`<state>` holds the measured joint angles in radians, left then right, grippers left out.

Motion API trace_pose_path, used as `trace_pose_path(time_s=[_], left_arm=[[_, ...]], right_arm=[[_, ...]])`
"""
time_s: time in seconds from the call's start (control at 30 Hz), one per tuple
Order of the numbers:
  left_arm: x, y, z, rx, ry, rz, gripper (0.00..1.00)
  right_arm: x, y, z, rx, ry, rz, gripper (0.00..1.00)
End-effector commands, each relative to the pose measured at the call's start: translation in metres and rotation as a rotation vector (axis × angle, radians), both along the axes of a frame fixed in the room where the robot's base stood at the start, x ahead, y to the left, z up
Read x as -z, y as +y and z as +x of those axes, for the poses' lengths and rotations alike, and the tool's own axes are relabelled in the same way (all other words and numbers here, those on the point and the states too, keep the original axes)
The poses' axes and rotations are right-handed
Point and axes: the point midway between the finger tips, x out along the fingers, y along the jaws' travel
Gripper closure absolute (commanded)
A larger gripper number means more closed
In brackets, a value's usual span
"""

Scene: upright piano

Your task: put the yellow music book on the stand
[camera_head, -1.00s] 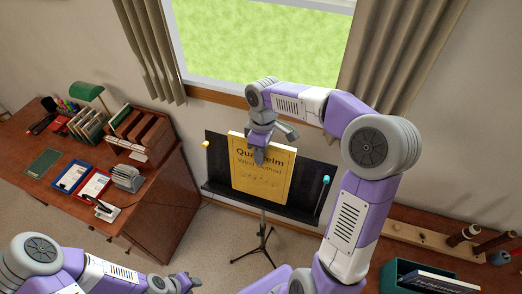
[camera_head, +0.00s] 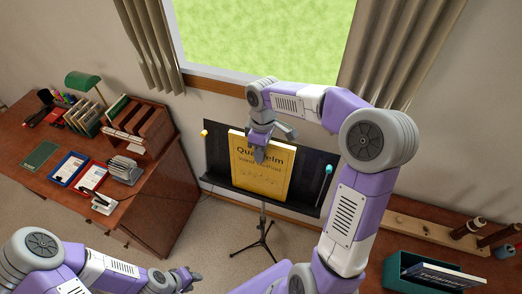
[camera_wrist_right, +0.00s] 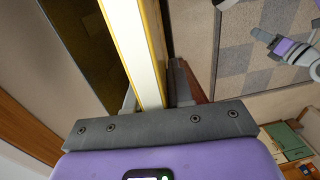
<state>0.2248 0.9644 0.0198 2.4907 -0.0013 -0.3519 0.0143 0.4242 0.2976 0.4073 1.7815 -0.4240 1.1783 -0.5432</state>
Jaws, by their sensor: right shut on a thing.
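The yellow music book (camera_head: 262,168) is upright, its cover facing me, in front of the black music stand (camera_head: 310,172). My right gripper (camera_head: 259,152) is shut on the book's upper edge. In the right wrist view, the book (camera_wrist_right: 146,52) shows edge-on between the fingers of my right gripper (camera_wrist_right: 152,95). The book's lower edge is near the stand's ledge, but I cannot tell whether it touches. My left gripper (camera_head: 190,279) is low at the left, empty and away from the stand; its finger gap is too small to read.
A yellow clip (camera_head: 204,134) and a teal clip (camera_head: 328,170) sit at the stand's sides. A wooden desk (camera_head: 158,205) with trays and organisers is at left. A green box (camera_head: 405,280) and a wooden piano top are at lower right. Floor around the tripod is clear.

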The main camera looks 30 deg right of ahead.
Motion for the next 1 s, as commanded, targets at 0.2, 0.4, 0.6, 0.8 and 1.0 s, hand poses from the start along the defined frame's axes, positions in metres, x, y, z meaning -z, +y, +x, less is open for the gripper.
trace_pose_path(time_s=[0.2, 0.4, 0.6, 0.8, 1.0], left_arm=[[0.0011, 0.0000, 0.0000, 0.000, 0.000, 0.000, 0.63], [0.0030, 0.0001, 0.0001, 0.000, 0.000, 0.000, 0.63], [0.0046, 0.0000, 0.0000, 0.000, 0.000, 0.000, 0.63], [0.0029, 0.0000, 0.0000, 0.000, 0.000, 0.000, 0.63], [-0.0006, 0.0000, 0.0000, 0.000, 0.000, 0.000, 0.63]], right_arm=[[0.0013, 0.0001, 0.0002, 0.000, -0.001, 0.001, 1.00], [0.0044, 0.0001, 0.0002, 0.000, -0.001, 0.001, 1.00], [0.0072, -0.0001, 0.0002, 0.000, -0.001, 0.001, 1.00], [0.0063, -0.0013, 0.0012, 0.001, -0.001, 0.001, 1.00], [0.0059, -0.0055, 0.0051, 0.002, -0.001, 0.001, 1.00]])
